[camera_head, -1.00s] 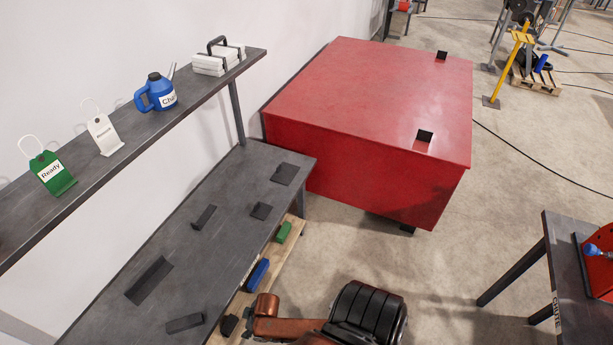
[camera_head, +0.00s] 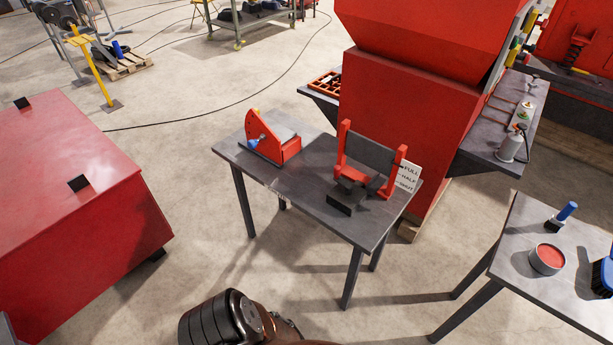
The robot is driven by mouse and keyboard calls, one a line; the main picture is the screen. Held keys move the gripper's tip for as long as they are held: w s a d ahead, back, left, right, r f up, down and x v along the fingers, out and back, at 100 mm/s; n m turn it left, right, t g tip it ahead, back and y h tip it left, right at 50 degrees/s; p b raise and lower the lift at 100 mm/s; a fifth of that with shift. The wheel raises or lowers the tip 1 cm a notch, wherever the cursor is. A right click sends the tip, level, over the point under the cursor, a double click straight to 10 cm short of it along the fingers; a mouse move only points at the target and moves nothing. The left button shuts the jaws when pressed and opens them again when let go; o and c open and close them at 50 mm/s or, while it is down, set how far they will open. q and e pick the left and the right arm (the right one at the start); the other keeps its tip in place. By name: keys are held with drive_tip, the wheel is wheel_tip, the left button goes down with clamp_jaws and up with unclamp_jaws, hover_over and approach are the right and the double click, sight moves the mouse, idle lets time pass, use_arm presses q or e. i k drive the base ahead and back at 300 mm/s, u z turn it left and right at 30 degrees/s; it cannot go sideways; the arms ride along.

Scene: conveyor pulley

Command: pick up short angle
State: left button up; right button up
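A small grey table (camera_head: 316,190) stands in the middle of the view. On it, at the right, a red upright frame (camera_head: 343,145) holds a dark plate (camera_head: 370,156). Dark angular metal pieces (camera_head: 345,197) lie at the foot of this frame. I cannot tell whether one of them is the short angle. Neither of my grippers shows. Only a dark, rounded part of my own arm shows at the bottom edge.
A red machine (camera_head: 415,110) rises behind the small table. At the right, another table (camera_head: 540,275) bears a red-filled can (camera_head: 547,259) and brushes. Open floor lies between.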

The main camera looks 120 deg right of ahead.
sight(375, 183)
drive_tip(key=z, duration=4.55)
